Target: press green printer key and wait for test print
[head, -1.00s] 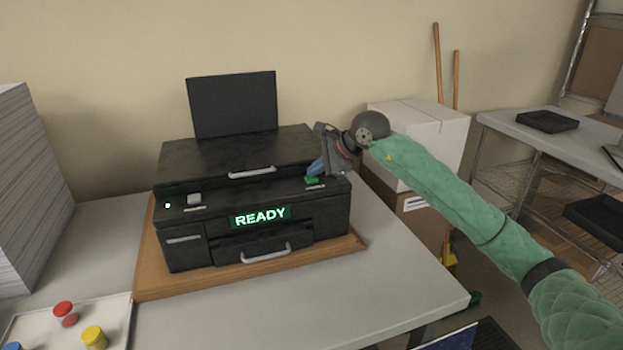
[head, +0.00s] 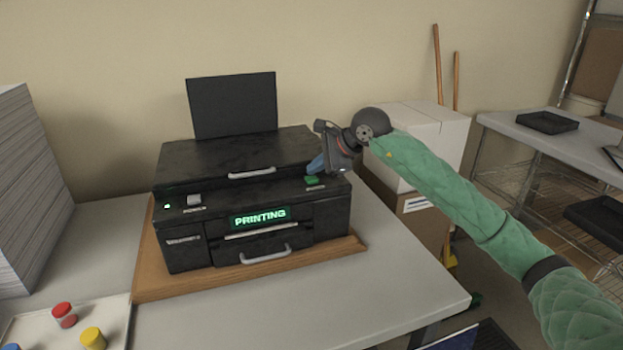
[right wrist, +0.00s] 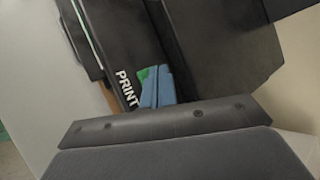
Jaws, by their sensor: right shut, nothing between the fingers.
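The black printer (head: 185,225) stands on a wooden board on the table, and its front display (head: 260,217) reads "PRINTING" in green. The green key (head: 312,181) is on the printer's top right front edge. My right gripper (head: 314,167) is shut and empty, with its blue fingertips just above and behind the key; I cannot tell whether they touch it. In the right wrist view the blue fingers (right wrist: 158,92) partly cover the green key (right wrist: 147,75), beside the label "PRINT". A light strip shows above the front drawer handle. My left gripper is not in view.
A tall paper stack (head: 30,190) stands at the left. A white tray (head: 118,325) with red and yellow jars is at the front left. White and brown boxes (head: 425,140) stand behind my right arm. The table right of the board is clear.

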